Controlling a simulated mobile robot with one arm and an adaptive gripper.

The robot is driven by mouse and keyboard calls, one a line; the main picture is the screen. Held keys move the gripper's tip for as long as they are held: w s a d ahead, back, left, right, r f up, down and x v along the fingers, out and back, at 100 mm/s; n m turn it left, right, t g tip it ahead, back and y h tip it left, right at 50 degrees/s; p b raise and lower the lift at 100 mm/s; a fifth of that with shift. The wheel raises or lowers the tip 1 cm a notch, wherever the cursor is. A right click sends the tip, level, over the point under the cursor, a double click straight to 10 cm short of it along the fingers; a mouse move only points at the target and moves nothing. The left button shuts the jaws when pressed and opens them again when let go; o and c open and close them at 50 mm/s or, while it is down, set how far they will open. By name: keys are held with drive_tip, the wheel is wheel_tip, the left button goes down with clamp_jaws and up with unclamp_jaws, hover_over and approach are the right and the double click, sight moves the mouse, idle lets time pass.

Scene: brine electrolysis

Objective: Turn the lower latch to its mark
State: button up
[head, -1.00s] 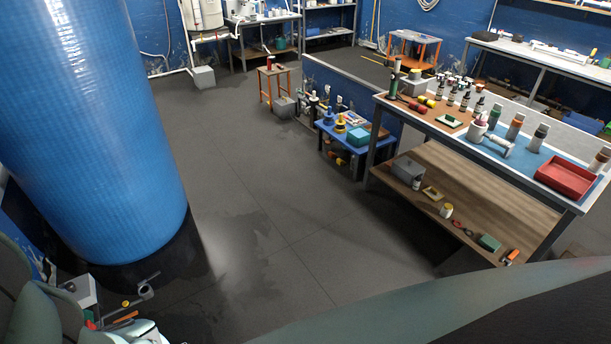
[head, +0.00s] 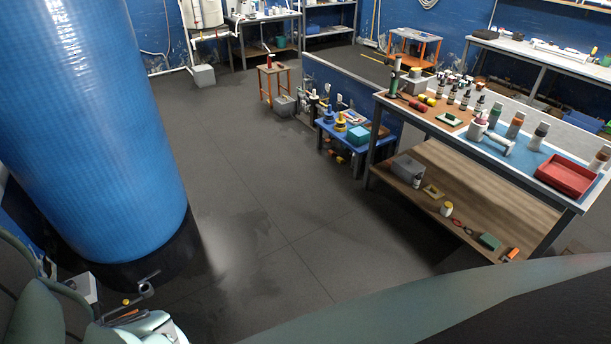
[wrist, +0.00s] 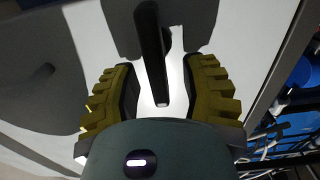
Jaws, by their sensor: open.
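In the wrist view, a dark bar-like handle (wrist: 154,55), which looks like the latch, stands out from a pale panel (wrist: 88,25). It points down the picture, towards my gripper. My gripper (wrist: 162,66) is open, with one ribbed olive-yellow finger on each side of the handle. There is a visible gap between the handle and both fingers. I cannot make out a mark beside the handle. In the head view, I cannot make out the latch or my gripper; my arm fills the bottom left corner.
In the head view, a large blue cylinder (head: 105,130) stands at the left, close to my arm. A workbench (head: 480,165) with bottles and a red tray (head: 567,178) is at the right. The floor (head: 250,210) between is clear. A blue object (wrist: 301,74) shows right in the wrist view.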

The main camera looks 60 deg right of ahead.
drive_tip(key=v, duration=1)
drive_tip(key=shift+d, duration=0.15)
